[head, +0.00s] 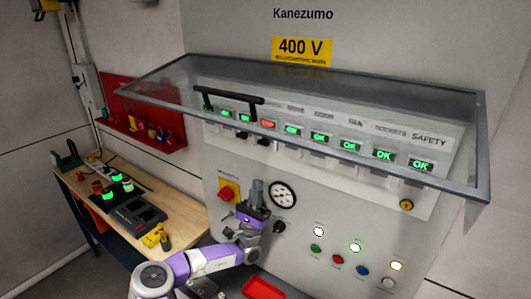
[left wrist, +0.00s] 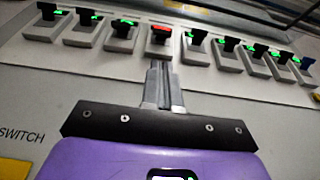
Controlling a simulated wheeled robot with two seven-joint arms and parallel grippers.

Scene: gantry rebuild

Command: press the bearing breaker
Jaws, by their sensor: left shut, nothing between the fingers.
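A row of breakers sits on the white panel, most with green lit windows. One breaker (head: 267,124) has a red window; it shows in the left wrist view (left wrist: 159,31) with green-lit ones on both sides. Its label is hidden behind the cover handle in the head view, so I cannot read which breaker is the bearing one. My left gripper (head: 256,186) is shut and empty, below the row, fingers pointing up. In the left wrist view its fingertips (left wrist: 160,68) are just below the red-lit breaker; contact cannot be told. My right gripper is not in view.
A clear framed cover (head: 400,88) with a black handle (head: 228,101) juts out over the breakers. A gauge (head: 282,195), a red-and-yellow switch (head: 228,192) and several lamps are below. A wooden bench (head: 185,212) with tools stands at left.

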